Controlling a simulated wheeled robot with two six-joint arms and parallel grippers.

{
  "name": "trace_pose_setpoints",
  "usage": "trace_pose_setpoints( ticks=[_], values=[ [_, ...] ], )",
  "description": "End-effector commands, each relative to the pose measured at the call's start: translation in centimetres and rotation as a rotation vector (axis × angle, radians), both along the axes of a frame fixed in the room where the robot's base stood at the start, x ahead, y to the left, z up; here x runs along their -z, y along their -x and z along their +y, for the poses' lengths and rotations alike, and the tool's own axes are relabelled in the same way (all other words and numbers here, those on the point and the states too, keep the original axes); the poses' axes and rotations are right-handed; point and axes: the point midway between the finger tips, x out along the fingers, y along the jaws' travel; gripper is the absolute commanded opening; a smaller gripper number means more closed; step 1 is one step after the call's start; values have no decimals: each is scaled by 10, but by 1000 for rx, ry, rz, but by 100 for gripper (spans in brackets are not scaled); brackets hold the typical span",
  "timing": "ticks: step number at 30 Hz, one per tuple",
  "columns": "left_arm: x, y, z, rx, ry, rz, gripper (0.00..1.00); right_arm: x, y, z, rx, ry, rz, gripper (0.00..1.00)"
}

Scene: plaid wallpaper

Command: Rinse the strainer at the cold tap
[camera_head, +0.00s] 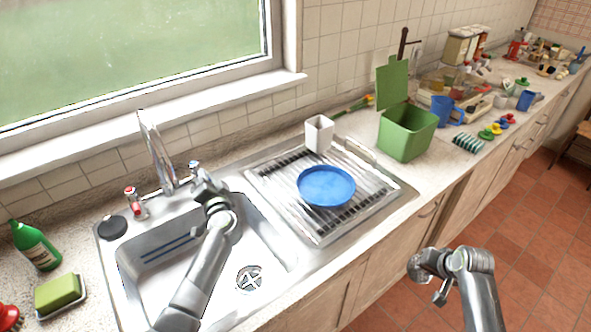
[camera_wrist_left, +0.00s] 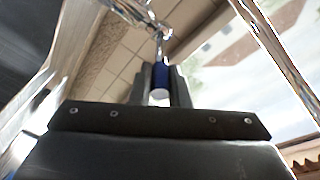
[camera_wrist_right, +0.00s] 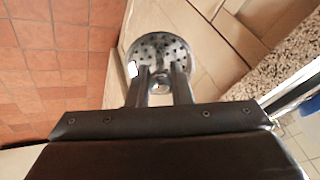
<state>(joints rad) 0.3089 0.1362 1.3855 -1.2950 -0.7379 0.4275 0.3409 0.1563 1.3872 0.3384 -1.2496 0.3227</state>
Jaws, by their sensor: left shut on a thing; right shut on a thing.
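The strainer (camera_wrist_right: 160,52), a round dark metal cup with holes, is held between the fingers of my right gripper (camera_wrist_right: 162,88) in the right wrist view. In the head view my right gripper (camera_head: 422,266) is out over the floor in front of the counter, right of the sink. The cold tap (camera_head: 194,167) stands behind the sink (camera_head: 185,257). My left gripper (camera_head: 205,192) is at this tap, and its fingers are shut on the blue handle (camera_wrist_left: 160,78) in the left wrist view. I cannot tell whether water runs from the chrome spout (camera_head: 158,150).
A red-marked tap (camera_head: 133,200) and a black disc (camera_head: 112,227) are left of the spout. A blue plate (camera_head: 326,186) and white cup (camera_head: 319,133) stand on the drainer. A green bin (camera_head: 407,133) is beyond it. A bottle (camera_head: 36,246) and a sponge (camera_head: 57,292) are at left.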

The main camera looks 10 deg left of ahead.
Motion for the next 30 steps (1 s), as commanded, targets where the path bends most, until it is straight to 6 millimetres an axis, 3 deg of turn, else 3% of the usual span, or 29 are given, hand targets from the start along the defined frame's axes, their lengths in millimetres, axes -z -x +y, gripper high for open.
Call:
trace_pose_setpoints(
  ticks=[13,14,18,30],
  values=[
    [-1,2,1,45,-3,-2,0,0,0,0,0,0,0,0],
    [-1,2,1,45,-3,-2,19,0,0,0,0,0,0,0],
    [-1,2,1,43,-3,-3,37,0,0,0,0,0,0,0],
    [0,7,-4,44,0,-2,37,2,0,0,0,0,0,0]
  ],
)
